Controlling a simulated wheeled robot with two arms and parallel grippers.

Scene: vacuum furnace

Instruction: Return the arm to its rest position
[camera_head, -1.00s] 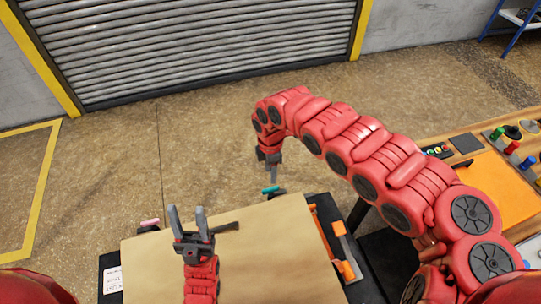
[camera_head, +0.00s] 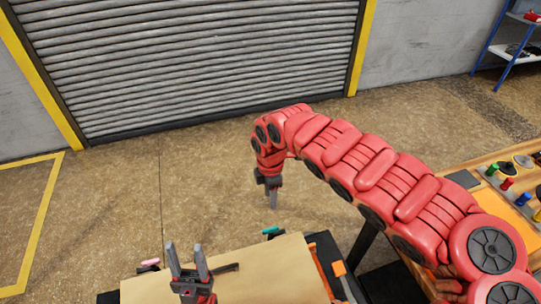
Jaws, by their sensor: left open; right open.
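My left gripper (camera_head: 187,262) shows at the bottom of the head view, its two grey fingers pointing up and spread apart, with nothing between them. It is above the brown work surface (camera_head: 265,275). My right arm (camera_head: 375,170) is red and segmented and arches from the lower right across to the middle. Its gripper (camera_head: 273,200) hangs pointing down past the far edge of the surface. I see no object in it; its fingers show nearly edge-on.
A teal item (camera_head: 270,230) and a pink item (camera_head: 150,262) lie near the surface's far edge. Orange parts (camera_head: 340,269) sit along its right side. A bench (camera_head: 490,180) with coloured knobs stands at right. A roller shutter (camera_head: 200,60) closes the back; the floor before it is clear.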

